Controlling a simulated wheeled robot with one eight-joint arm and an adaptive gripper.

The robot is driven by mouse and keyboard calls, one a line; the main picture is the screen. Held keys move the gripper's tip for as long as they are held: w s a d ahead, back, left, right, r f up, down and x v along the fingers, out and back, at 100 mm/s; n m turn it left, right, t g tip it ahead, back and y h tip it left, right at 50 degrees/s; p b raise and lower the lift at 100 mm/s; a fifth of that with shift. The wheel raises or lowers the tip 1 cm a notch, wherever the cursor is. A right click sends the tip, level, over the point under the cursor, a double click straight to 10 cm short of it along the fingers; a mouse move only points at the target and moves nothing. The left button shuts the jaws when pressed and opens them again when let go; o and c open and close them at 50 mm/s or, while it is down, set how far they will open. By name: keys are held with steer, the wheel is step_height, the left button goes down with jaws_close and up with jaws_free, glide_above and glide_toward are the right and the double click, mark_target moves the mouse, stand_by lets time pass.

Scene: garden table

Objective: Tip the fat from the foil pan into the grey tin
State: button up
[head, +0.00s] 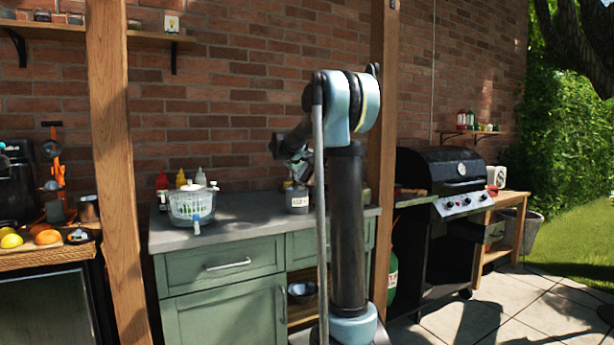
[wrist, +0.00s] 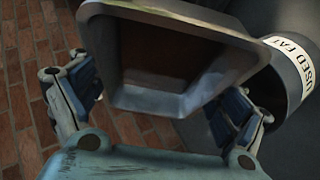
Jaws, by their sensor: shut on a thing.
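The foil pan (wrist: 215,80) is grey with sloped walls, and in the wrist view it is strongly tilted. Its inside looks brown; I cannot tell whether that is fat or shade. My gripper (wrist: 160,106) is shut on the pan, with one finger at each side. The grey tin (wrist: 304,115) is at the right of the wrist view, close to the pan's right side, with a white label reading "USED FA…". In the head view the tin (head: 297,202) stands upright on the counter. My arm hides most of the gripper and pan there.
A salad spinner (head: 192,206) and several sauce bottles (head: 181,180) stand left on the grey counter (head: 245,211). Wooden posts (head: 116,160) stand on both sides of the counter. A grill (head: 445,185) is at the right. The counter between spinner and tin is clear.

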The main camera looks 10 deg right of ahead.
steer(key=shift+s+a+r+n+t+h, duration=0.1)
steer(key=shift+s+a+n+t+h, duration=0.15)
steer(key=shift+a+n+t+h, duration=0.5)
steer(key=shift+s+a+r+n+t+h, duration=0.15)
steer(key=shift+a+r+n+t+h, duration=0.1)
steer(key=shift+a+t+h, duration=0.35)
steer(key=shift+s+a+r+n+t+h, duration=0.1)
steer(key=shift+a+n+t+h, duration=0.15)
steer(key=shift+h, duration=0.5)
stand_by(0.8)
